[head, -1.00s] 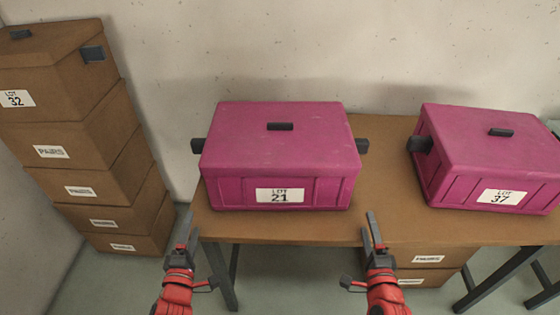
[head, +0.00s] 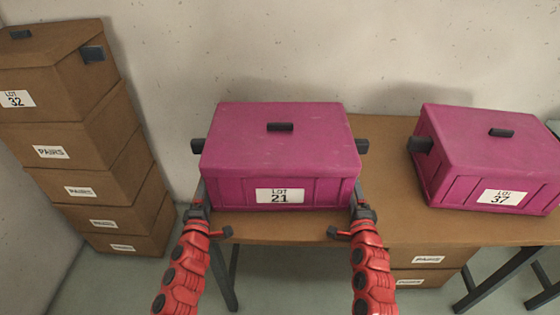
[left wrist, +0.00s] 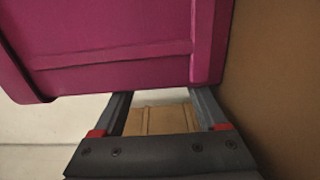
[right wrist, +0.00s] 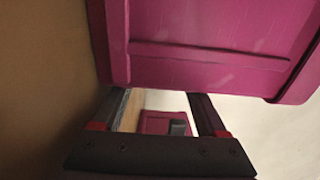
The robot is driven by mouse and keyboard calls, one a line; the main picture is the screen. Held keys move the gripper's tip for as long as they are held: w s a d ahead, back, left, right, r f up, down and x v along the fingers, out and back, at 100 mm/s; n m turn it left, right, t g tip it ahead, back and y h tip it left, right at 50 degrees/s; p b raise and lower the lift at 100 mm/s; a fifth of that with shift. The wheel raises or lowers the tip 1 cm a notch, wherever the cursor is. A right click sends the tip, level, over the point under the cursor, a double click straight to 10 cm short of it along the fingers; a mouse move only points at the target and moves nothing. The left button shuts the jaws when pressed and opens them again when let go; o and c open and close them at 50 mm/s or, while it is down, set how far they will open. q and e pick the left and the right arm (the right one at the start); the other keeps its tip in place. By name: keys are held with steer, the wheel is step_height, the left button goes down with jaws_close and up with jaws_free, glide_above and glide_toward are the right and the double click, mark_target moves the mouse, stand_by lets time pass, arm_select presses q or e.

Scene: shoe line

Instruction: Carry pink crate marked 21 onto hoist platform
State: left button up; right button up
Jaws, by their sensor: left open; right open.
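The pink crate marked 21 (head: 279,150) sits on the brown table (head: 385,200), with a dark handle block on its left side (head: 197,146) and one on its right side (head: 362,146). My left gripper (head: 200,192) is open beside the crate's lower left front corner. My right gripper (head: 360,190) is open beside the lower right front corner. The crate's side walls also show in the left wrist view (left wrist: 120,45) and the right wrist view (right wrist: 200,45), ahead of the open fingers. Neither gripper holds a handle. The hoist platform is not recognisable here.
Another pink crate, marked 37 (head: 490,160), sits on the table to the right, with a gap between the crates. A stack of brown boxes (head: 75,150) stands left of the table. Brown boxes (head: 425,268) are under the table. A wall is behind.

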arm_select(q)
steer(key=shift+d, duration=0.4)
arm_select(e)
steer(key=shift+a, duration=0.35)
